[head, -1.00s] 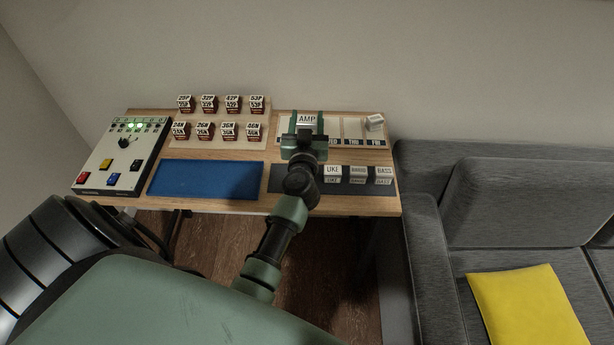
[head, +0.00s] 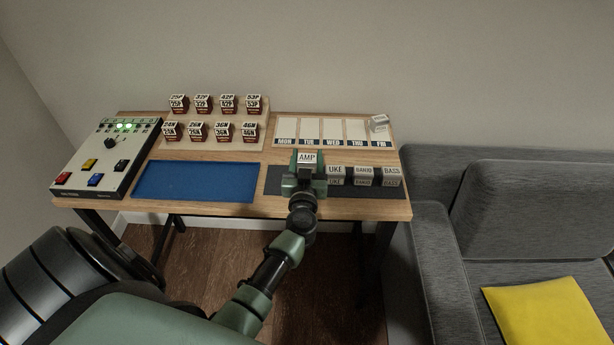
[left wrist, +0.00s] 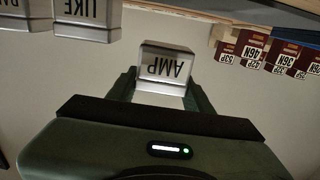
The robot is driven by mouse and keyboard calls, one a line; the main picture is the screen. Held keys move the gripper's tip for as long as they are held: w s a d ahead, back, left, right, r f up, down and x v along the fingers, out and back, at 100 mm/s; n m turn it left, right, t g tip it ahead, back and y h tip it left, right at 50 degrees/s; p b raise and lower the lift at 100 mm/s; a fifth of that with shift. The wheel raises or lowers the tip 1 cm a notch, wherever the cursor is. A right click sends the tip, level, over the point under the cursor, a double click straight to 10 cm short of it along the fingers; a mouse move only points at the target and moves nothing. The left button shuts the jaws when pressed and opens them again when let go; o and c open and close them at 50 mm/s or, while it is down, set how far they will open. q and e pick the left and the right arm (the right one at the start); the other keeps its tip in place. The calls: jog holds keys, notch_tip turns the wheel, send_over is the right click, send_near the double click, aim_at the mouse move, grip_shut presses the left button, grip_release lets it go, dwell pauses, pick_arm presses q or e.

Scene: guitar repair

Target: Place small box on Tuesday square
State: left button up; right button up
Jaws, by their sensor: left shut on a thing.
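My left gripper (head: 306,168) is shut on a small silver-and-white box marked AMP (head: 307,158). In the head view it shows over the left part of the dark mat (head: 277,181), in front of the weekday board. In the left wrist view the AMP box (left wrist: 165,66) sits between the fingers, its label upside down. The white weekday board (head: 333,143) has squares from MON to FRI. My right gripper is not in view.
Boxes marked LIKE (head: 335,170), a middle one (head: 363,171) and BASS (head: 391,171) stand right of my gripper. Another small box (head: 379,123) is on the Friday square. Left are a rack of labelled blocks (head: 210,144), a blue mat (head: 195,182) and a control box (head: 110,160).

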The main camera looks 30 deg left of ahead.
pick_arm(q)
jog(key=shift+f+b, duration=0.65)
jog(key=shift+f, duration=1.35)
jog(key=shift+f, duration=0.2)
jog(key=o, duration=1.4)
